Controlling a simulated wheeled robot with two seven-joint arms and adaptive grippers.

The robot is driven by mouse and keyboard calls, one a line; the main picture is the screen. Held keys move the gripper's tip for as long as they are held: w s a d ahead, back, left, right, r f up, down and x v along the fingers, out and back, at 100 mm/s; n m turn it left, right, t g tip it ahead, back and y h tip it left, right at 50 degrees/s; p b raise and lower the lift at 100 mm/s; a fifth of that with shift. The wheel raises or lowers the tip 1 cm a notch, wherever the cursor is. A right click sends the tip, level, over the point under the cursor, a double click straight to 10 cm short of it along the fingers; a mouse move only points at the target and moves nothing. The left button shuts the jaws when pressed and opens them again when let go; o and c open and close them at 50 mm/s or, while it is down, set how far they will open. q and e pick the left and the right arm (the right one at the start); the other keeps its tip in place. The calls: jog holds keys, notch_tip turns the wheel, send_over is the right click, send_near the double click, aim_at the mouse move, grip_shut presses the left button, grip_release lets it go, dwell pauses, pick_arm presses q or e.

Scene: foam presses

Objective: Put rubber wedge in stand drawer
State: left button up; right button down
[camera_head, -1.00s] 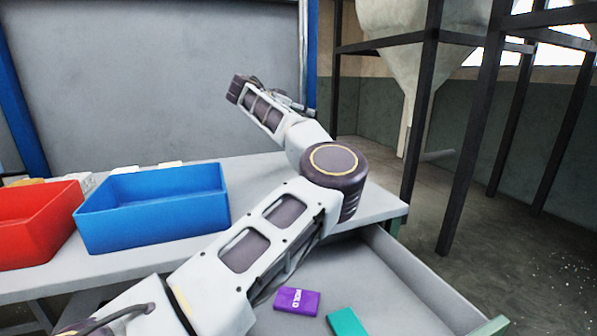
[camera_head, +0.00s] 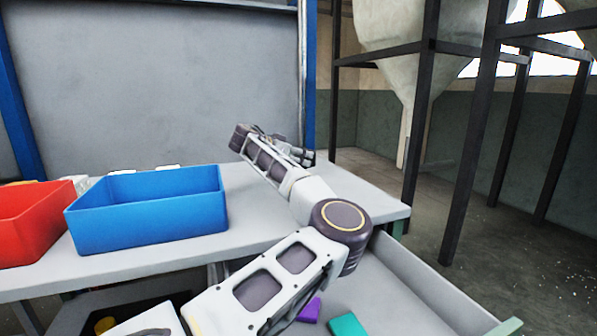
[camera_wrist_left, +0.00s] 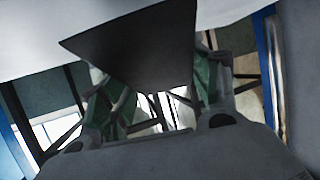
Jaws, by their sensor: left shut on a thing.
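The stand drawer (camera_head: 428,283) is pulled open at the lower right of the head view. My left gripper (camera_head: 306,156) is above the far part of the grey worktop, beyond the drawer. In the left wrist view my left gripper (camera_wrist_left: 152,92) is shut on a dark, tapered piece, the rubber wedge (camera_wrist_left: 135,48). The wedge sits between the green-padded fingers. In the head view I cannot make out the wedge at the gripper. My left forearm covers part of the drawer. My right gripper is not in view.
A purple block (camera_head: 310,310) and a teal block (camera_head: 347,325) lie in the drawer. A blue bin (camera_head: 150,215) and a red bin (camera_head: 30,225) stand on the worktop (camera_head: 255,225) at left. A dark metal frame (camera_head: 470,150) stands behind at right.

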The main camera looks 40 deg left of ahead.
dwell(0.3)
pick_arm(q)
jog(key=shift+f+b, duration=0.6)
jog(key=shift+f, duration=1.35)
jog(key=shift+f, duration=0.2)
jog(key=o, duration=1.2)
jog(key=shift+f, duration=0.1)
